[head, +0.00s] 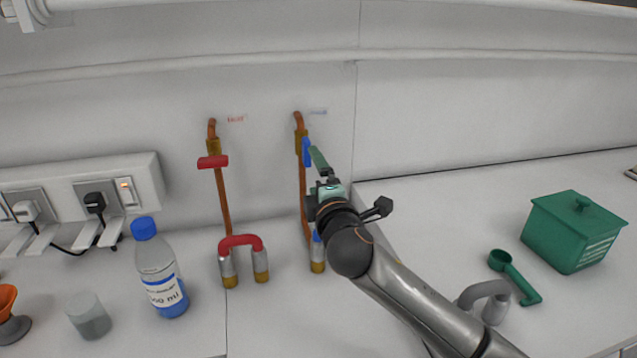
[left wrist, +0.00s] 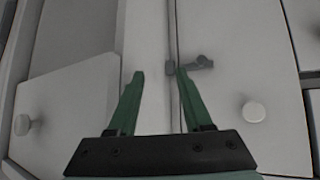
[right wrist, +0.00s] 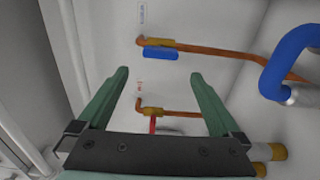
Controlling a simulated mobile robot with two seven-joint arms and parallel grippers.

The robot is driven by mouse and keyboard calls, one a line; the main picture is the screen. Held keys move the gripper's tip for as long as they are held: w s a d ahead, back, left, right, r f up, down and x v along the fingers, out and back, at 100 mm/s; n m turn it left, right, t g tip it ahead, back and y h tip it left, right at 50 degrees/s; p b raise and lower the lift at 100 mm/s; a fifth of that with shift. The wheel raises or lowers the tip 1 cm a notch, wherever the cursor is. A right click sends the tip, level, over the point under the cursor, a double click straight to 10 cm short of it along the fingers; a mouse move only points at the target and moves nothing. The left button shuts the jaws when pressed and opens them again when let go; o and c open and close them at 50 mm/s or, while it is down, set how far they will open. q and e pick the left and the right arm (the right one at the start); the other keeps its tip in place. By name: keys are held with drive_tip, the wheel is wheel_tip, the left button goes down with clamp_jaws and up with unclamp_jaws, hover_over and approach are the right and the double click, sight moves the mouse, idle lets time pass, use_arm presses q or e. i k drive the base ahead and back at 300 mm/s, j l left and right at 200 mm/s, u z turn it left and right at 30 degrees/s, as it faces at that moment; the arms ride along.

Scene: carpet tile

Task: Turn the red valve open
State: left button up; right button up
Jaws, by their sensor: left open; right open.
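The red valve (head: 213,162) has a short handle across the left copper pipe on the back wall. It also shows in the right wrist view (right wrist: 153,125), lying between my fingers in the picture. My right gripper (head: 318,160) is open and empty, in front of the right copper pipe near the blue valve (head: 306,152), to the right of the red one. The blue handle also shows in the right wrist view (right wrist: 161,53), lying along its pipe. My left gripper (left wrist: 159,72) is open and empty, facing cabinet doors; it is not in the head view.
A red curved tap (head: 240,241) stands below the red valve. A blue-capped bottle (head: 160,275) and a cup (head: 88,316) stand left. A socket box (head: 150,180) with plugs is on the wall. A green box (head: 570,235) and green scoop (head: 520,280) lie right.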

sight(212, 162)
drive_tip(key=k+l, duration=0.15)
drive_tip(key=k, duration=0.35)
drive_tip(key=k+l, duration=0.15)
drive_tip(key=k, duration=0.35)
